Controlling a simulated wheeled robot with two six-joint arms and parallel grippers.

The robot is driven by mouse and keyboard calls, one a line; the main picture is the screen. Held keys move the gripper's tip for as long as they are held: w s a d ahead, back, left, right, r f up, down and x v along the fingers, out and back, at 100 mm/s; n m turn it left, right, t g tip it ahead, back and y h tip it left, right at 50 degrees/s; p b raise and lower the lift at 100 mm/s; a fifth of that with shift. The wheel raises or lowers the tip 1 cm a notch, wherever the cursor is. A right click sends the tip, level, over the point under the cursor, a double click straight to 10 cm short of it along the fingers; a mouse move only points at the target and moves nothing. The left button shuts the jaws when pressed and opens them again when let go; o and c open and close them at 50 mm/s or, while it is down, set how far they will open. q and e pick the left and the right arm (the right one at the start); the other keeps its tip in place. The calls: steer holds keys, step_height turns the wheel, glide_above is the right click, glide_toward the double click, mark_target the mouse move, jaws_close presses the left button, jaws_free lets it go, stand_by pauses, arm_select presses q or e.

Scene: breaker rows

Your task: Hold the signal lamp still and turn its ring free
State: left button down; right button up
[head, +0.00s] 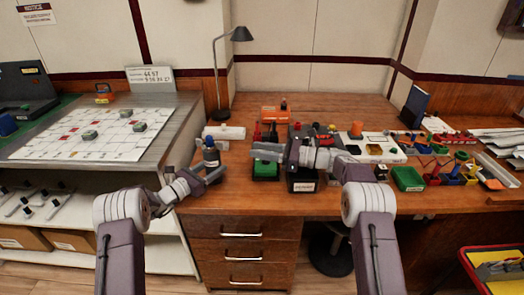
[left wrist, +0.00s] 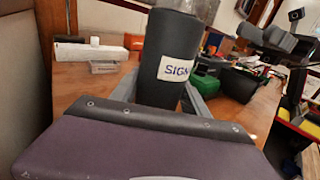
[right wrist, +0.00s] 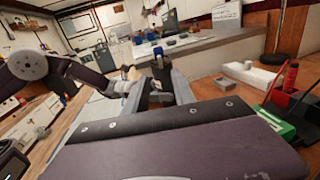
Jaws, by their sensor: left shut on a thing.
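The signal lamp (head: 211,157) stands upright near the left end of the wooden desk. It has a dark body with a white label, and it also shows in the left wrist view (left wrist: 176,45), where its top is cut off. My left gripper (head: 203,178) is shut on the lamp's body, with a finger on either side. My right gripper (head: 258,151) is to the right of the lamp, apart from it and pointing toward it. In the right wrist view its fingers (right wrist: 162,92) are spread, with the lamp (right wrist: 158,62) farther off between them. The ring's details are too small to tell.
A green bin (head: 265,170) and a black bin (head: 301,184) stand under and beside my right arm. A desk lamp (head: 222,70) rises at the back. Several small bins crowd the right side.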

steer(key=shift+s+d, duration=0.15)
steer(key=shift+d, duration=0.3)
steer(key=c, duration=0.4)
steer(key=shift+s+a+r+m, duration=0.1)
steer(key=shift+a+r+m, duration=0.1)
steer(key=shift+m, duration=0.4)
jaws_close()
steer(key=s+a+m+t+h, duration=0.3)
steer(key=s+m, duration=0.5)
steer(key=m, duration=1.1)
steer(key=shift+t+y, duration=0.4)
steer(key=shift+y, duration=0.3)
steer(key=shift+w+a+f, duration=0.1)
steer(key=shift+w+a, duration=4.25)
steer(key=shift+w, duration=0.15)
